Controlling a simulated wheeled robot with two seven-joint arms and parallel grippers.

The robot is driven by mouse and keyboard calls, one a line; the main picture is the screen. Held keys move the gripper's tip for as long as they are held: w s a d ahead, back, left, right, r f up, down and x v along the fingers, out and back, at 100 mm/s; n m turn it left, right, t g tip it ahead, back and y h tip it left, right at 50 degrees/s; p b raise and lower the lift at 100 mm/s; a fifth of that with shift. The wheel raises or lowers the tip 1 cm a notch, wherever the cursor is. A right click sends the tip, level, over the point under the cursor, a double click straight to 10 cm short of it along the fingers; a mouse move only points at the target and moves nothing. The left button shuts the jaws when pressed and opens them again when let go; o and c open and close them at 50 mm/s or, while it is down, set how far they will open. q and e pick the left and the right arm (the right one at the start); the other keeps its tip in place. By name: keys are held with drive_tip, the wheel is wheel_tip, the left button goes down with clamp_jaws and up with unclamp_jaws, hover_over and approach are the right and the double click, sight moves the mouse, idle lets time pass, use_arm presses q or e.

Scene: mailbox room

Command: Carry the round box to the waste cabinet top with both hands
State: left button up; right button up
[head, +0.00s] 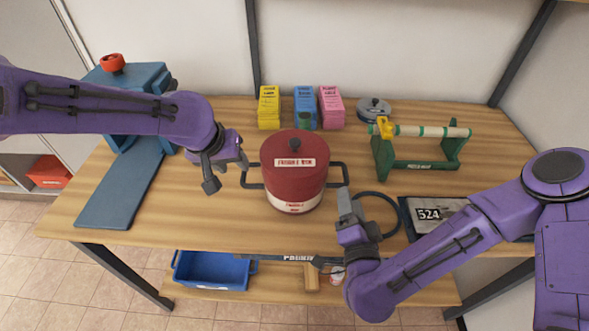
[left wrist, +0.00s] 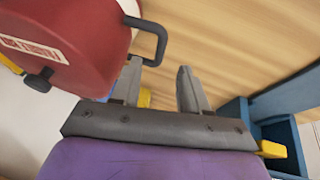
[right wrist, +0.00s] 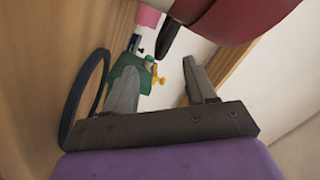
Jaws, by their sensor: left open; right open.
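The round box (head: 294,170) is a red drum with a cream lower band, a lid knob and a black loop handle on each side. It stands upright on the wooden table. My left gripper (head: 229,172) is open and empty, just left of the left handle (head: 250,177). In the left wrist view that handle (left wrist: 160,38) is close to one fingertip. My right gripper (head: 349,200) is open and empty, just in front of the right handle (head: 340,168); the handle (right wrist: 171,40) lies beyond its fingers in the right wrist view. I cannot identify the waste cabinet.
Yellow (head: 269,107), blue (head: 305,104) and pink (head: 332,107) boxes stand behind the drum. A green roll holder (head: 417,165) is at right, with a black ring (head: 383,234) and a 524 plate (head: 428,213). A blue machine (head: 137,87) is at left.

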sight(243, 176)
drive_tip(key=shift+s+r, duration=0.2)
drive_tip(key=shift+s, duration=0.25)
use_arm(q)
drive_tip(key=x, duration=1)
drive_tip(key=shift+s+f, duration=0.1)
drive_tip(key=shift+s, duration=0.1)
use_arm(e)
drive_tip(key=w, duration=1.1)
drive_tip(key=shift+f, duration=0.1)
drive_tip(key=shift+s, duration=0.1)
use_arm(q)
drive_tip(key=c, duration=0.7)
use_arm(e)
drive_tip(key=c, duration=0.7)
use_arm(q)
clamp_jaws()
use_arm(e)
clamp_jaws()
